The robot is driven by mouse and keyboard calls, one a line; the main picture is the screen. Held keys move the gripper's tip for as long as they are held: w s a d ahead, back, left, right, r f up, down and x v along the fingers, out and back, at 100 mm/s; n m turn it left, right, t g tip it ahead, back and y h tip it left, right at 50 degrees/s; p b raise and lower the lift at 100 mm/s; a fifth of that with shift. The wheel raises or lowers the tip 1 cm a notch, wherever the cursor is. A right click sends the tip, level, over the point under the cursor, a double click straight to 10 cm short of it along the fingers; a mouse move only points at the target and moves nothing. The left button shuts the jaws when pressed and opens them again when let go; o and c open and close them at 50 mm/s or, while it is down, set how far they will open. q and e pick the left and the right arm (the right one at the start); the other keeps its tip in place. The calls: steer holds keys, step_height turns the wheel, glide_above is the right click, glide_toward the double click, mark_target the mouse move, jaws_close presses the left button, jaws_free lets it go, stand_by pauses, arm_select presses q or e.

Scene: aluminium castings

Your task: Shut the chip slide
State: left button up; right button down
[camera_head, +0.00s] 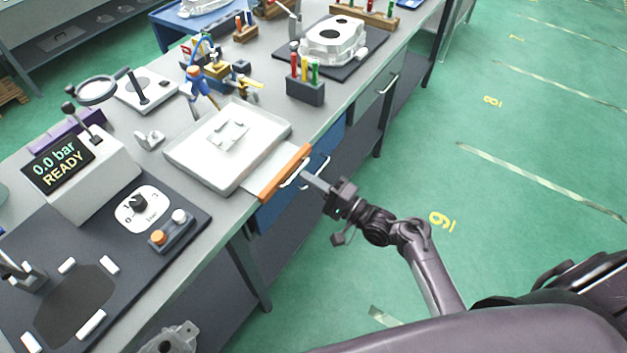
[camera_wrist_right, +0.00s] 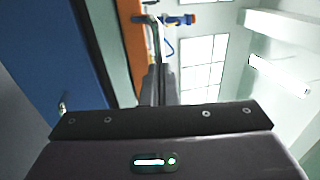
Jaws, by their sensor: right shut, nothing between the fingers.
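The chip slide (camera_head: 268,162) is a pale plate with an orange front (camera_head: 280,178) and a metal bar handle (camera_head: 296,172). It sticks out past the bench's front edge from under a white tray (camera_head: 181,158). My right gripper (camera_head: 306,178) is shut and empty, its fingertips close to the outer side of the handle; I cannot tell whether they touch. In the right wrist view the fingers (camera_wrist_right: 158,84) point at the orange front (camera_wrist_right: 124,30) and the handle (camera_wrist_right: 154,35). My left gripper is not in view.
A grey casting (camera_head: 228,134) lies in the tray. A pressure test unit (camera_head: 92,172) stands to the left and a screwdriver block (camera_head: 306,88) behind. The green floor (camera_head: 500,140) to the right is clear.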

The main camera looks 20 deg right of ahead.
mark_target(286, 168)
steer(key=x, duration=0.2)
steer(key=f+b+x, duration=0.1)
steer(key=x, duration=0.4)
steer(key=shift+w+a+f, duration=0.1)
steer(key=shift+w+f, duration=0.1)
steer(key=shift+f, duration=0.05)
steer(key=shift+r, duration=0.3)
steer(key=shift+s, duration=0.1)
